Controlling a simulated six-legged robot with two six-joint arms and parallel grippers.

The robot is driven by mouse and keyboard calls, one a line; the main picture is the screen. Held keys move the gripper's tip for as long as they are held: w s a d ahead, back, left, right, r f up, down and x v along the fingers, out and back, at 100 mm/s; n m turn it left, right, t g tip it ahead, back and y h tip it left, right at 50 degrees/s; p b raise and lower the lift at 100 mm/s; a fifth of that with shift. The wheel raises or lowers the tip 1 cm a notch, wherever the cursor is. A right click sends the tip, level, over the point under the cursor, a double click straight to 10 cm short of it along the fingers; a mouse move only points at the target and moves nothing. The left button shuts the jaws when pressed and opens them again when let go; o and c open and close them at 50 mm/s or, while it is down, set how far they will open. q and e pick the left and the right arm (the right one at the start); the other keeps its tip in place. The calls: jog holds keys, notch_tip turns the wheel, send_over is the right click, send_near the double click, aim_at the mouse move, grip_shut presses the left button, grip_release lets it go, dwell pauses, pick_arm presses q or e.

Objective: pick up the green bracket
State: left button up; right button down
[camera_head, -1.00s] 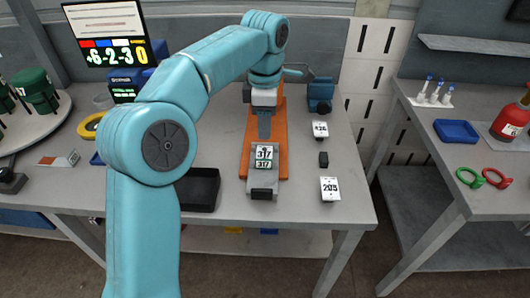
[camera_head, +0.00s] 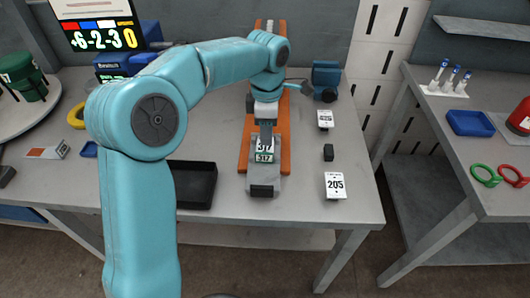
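The green bracket (camera_head: 486,176), a ring-shaped piece, lies flat on the right-hand table. A red one of the same shape (camera_head: 514,177) lies just right of it. My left gripper (camera_head: 266,138) is well away from it, over the middle table. It points down at the upper edge of a grey block labelled 317 (camera_head: 264,180), on an orange board. Its fingers show as one narrow dark shape, so I cannot tell whether they are open or whether they touch the block. My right gripper is out of view.
A blue tray (camera_head: 470,123), a rack of tubes (camera_head: 444,90) and a red container (camera_head: 520,117) stand near the bracket. A gap separates the right table from the middle one.

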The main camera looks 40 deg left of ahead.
aim_at(266, 154)
pick_arm(q)
notch_tip(266, 154, down, 2)
jog(key=shift+a, duration=0.1)
jog(key=f, duration=0.4)
jog(key=shift+s+d+f, duration=0.2)
jog(key=shift+s, duration=0.1)
jog(key=shift+w+a+f, duration=0.1)
jog(key=shift+w+f, duration=0.05)
jog(key=shift+f, duration=0.35)
jog(key=shift+r, duration=0.1)
jog(key=shift+c, duration=0.3)
grip_shut()
